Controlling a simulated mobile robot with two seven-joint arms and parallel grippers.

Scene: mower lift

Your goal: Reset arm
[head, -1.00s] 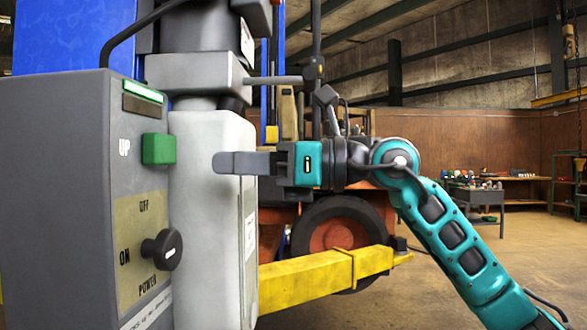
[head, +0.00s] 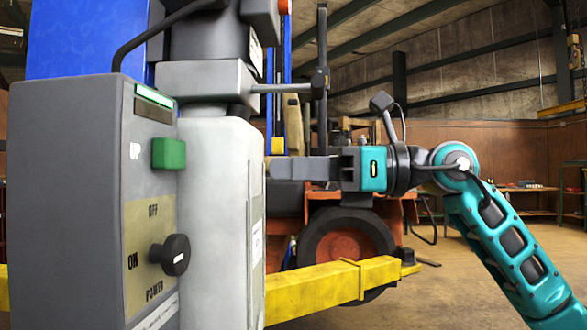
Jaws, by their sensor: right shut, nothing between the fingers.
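My right gripper (head: 275,168) is in the middle of the head view, at the end of my teal right arm. Its fingers point left and are shut with nothing between them. The fingertips are beside the right edge of the light grey lift column (head: 212,225); I cannot tell whether they touch it. Left of them is the grey control box (head: 70,200) with a green UP button (head: 169,154) and a black power knob (head: 175,255) between OFF and ON labels. The gripper is apart from both. My left gripper is not in view.
A yellow lift arm (head: 335,288) runs from the column to the right, below my right arm. Behind it stands an orange vehicle with a black tyre (head: 345,250). Open floor (head: 450,290) lies to the right, with a table (head: 530,200) far back.

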